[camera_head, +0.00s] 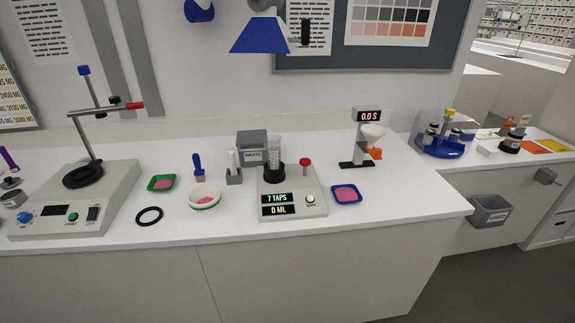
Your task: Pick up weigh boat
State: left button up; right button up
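Two small square dishes that look like weigh boats are on the white counter (372,225). One is a blue dish (346,201) with pink contents, lying flat to the right of the tap device. The other is a green dish (150,187) with pink contents, lying flat beside the stirrer stand. I cannot tell which of them the task means. Neither of my grippers is in view.
A grey tap device (292,207) with lit displays stands between the dishes. A white bowl (204,207), a black ring (149,216) and a grey stirrer stand (117,195) are to the left. A funnel stand (357,164) is behind the blue dish. The counter's front right is clear.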

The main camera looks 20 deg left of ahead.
aim_at(344, 194)
jog(key=i+l+u, duration=0.25)
jog(key=l+u, duration=0.2)
jog(key=l, duration=0.15)
jog(key=i+l+u, duration=0.25)
jog(key=l+u, duration=0.25)
jog(key=l, duration=0.2)
jog(key=i+l+u, duration=0.2)
jog(key=l, duration=0.15)
jog(key=k, duration=0.1)
